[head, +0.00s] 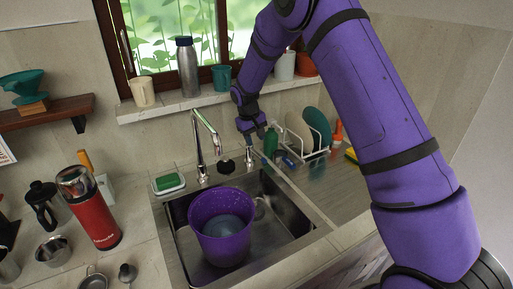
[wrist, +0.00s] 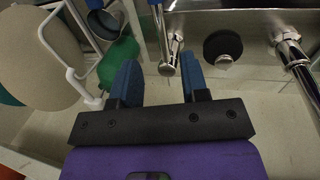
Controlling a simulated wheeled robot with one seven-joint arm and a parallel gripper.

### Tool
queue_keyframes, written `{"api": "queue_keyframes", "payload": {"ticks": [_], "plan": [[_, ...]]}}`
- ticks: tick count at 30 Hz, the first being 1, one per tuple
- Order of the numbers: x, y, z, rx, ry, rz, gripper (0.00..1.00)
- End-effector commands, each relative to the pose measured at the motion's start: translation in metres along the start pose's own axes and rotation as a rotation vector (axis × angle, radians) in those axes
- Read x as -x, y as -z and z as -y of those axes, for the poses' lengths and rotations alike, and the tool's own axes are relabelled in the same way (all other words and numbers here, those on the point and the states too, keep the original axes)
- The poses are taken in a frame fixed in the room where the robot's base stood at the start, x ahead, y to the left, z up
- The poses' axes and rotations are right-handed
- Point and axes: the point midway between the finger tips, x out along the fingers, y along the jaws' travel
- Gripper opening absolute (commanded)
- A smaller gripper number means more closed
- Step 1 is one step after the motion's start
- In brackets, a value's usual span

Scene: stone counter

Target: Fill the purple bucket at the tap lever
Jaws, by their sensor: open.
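The purple bucket (head: 221,246) stands upright in the sink under the curved chrome spout (head: 207,125). A grey-blue round patch (head: 228,226) shows inside it; I cannot tell whether it is water. No stream shows at the spout. The slim chrome tap lever (head: 249,157) stands behind the sink, right of the spout. My gripper (head: 249,135) is just above it, pointing down. In the wrist view, the lever (wrist: 164,45) stands beyond and between the fingertips of my open gripper (wrist: 161,72). No contact with it is visible.
A black round knob (wrist: 222,45) and the spout base (wrist: 290,48) are right of the lever. A dish rack (head: 302,155) and green bottle (head: 270,141) stand close on the right. A red flask (head: 95,217) stands left of the sink (head: 288,222).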

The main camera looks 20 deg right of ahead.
Motion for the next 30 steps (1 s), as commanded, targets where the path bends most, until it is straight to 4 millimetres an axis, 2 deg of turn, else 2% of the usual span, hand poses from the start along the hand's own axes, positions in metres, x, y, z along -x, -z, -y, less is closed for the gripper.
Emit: {"api": "queue_keyframes", "payload": {"ticks": [3,7,22,26,30], "plan": [[0.019,0.0,0.0,0.0,0.0,-0.002,0.41],[0.031,0.0,0.0,0.0,0.0,-0.001,0.41],[0.042,-0.002,-0.002,-0.002,0.001,-0.004,0.41],[0.066,-0.013,-0.009,-0.016,0.01,-0.022,0.41],[0.107,-0.039,-0.02,-0.042,0.027,-0.054,0.41]]}}
